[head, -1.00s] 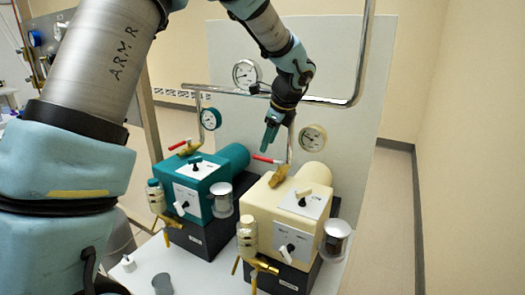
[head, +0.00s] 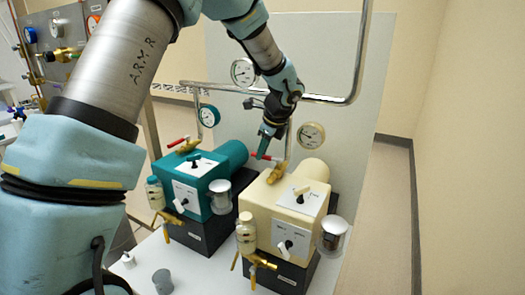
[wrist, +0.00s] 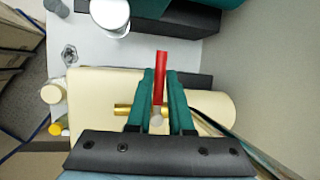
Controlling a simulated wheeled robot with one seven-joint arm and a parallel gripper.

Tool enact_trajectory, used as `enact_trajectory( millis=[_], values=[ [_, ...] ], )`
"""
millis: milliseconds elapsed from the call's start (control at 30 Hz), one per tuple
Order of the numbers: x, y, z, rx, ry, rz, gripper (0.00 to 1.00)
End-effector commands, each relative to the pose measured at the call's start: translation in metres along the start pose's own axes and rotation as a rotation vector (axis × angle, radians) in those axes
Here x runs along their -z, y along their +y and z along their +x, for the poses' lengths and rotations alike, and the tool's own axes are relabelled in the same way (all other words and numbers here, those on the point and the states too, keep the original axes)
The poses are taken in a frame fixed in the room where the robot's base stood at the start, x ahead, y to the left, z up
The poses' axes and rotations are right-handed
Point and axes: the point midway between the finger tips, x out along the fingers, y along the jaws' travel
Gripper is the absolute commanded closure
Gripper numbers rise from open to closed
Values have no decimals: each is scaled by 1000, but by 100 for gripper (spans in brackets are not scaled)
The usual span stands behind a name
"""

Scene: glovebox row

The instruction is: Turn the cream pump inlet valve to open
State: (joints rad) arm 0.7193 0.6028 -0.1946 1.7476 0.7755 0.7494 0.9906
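The cream pump (head: 262,215) stands on a dark base at the right of the bench. Its inlet valve (head: 277,172) is a brass body on top at the back, with a red lever (head: 262,156) pointing left towards the teal pump. In the wrist view the red lever (wrist: 160,75) lies crosswise to the brass body (wrist: 124,109). My gripper (head: 264,146) is at the lever. In the wrist view its two green fingers (wrist: 160,73) stand on either side of the lever, with a narrow gap visible at the right finger. Contact with the left finger is unclear.
The teal pump (head: 203,185) with its own red-levered valve (head: 181,144) stands just left. A metal pipe (head: 335,99) and gauges (head: 311,135) rise behind. A grey cup (head: 162,281) stands in front.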

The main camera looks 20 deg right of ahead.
Motion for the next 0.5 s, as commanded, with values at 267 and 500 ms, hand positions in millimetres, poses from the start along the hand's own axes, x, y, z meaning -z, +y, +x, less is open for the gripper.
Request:
enact_trajectory(
  millis=[267,500],
  values=[
    [0,0,0,0,0,0,100],
    [0,0,0,0,0,0,100]
  ],
)
